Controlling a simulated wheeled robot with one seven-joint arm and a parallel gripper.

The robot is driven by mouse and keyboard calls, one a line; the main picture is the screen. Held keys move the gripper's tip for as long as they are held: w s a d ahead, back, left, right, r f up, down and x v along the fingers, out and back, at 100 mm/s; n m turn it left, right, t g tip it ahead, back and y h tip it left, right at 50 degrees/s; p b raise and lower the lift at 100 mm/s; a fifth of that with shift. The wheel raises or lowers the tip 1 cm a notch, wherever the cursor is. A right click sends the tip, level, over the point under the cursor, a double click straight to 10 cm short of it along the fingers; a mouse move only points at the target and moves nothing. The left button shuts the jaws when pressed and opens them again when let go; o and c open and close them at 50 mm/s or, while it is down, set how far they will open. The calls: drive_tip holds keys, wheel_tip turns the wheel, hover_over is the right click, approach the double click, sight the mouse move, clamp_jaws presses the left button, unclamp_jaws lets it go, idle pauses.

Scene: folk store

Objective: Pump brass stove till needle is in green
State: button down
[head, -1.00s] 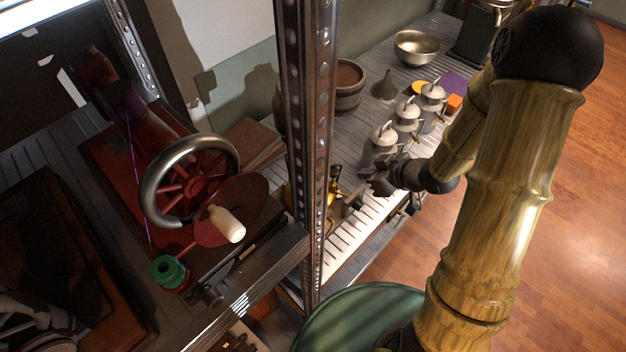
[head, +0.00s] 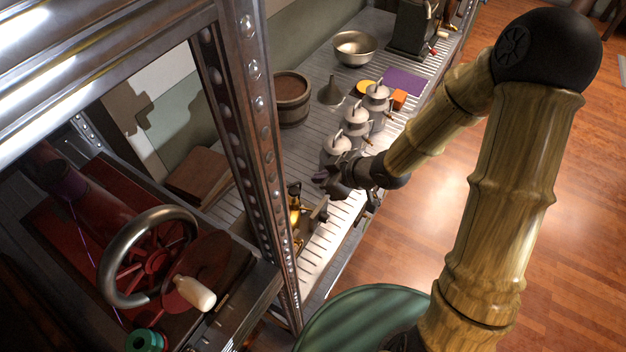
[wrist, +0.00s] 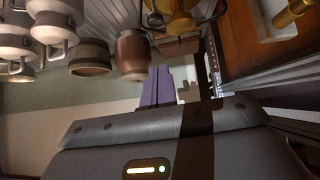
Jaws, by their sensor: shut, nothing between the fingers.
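The brass stove (head: 295,214) stands on the slatted shelf just right of the metal post in the head view. It is small there and partly hidden by the post. Brass parts (wrist: 181,24) show at the top edge of the wrist view, cut off by the frame. I cannot make out a gauge, a needle or a green zone. My gripper (head: 320,180) is shut and empty, up and to the right of the stove and apart from it in the head view. Its purple fingertips (wrist: 157,82) are together in the wrist view.
Several grey lidded cans (head: 355,124) stand close behind my gripper. A wooden tub (head: 291,105), a funnel (head: 330,91) and a metal bowl (head: 354,47) are farther back. The upright metal post (head: 252,130) stands left of the stove, with a red-spoked wheel (head: 152,258) beyond it.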

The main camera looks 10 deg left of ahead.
drive_tip(key=shift+a, duration=0.1)
idle(0.4)
drive_tip(key=p, duration=0.1)
hover_over(291, 189)
drive_tip(key=s+d, duration=0.2)
wheel_tip(291, 189, down, 7)
drive_tip(key=shift+w+d+f+p, duration=0.1)
drive_tip(key=shift+w+f+p, duration=0.05)
drive_tip(key=shift+f, duration=0.45)
drive_tip(key=shift+w+d+f+p, duration=0.1)
drive_tip(key=shift+f+p, duration=0.1)
drive_tip(key=shift+f, duration=0.45)
drive_tip(key=shift+w+d+f+p, duration=0.1)
drive_tip(key=shift+w+f+p, duration=0.05)
drive_tip(key=shift+f, duration=0.45)
drive_tip(key=shift+f, duration=0.1)
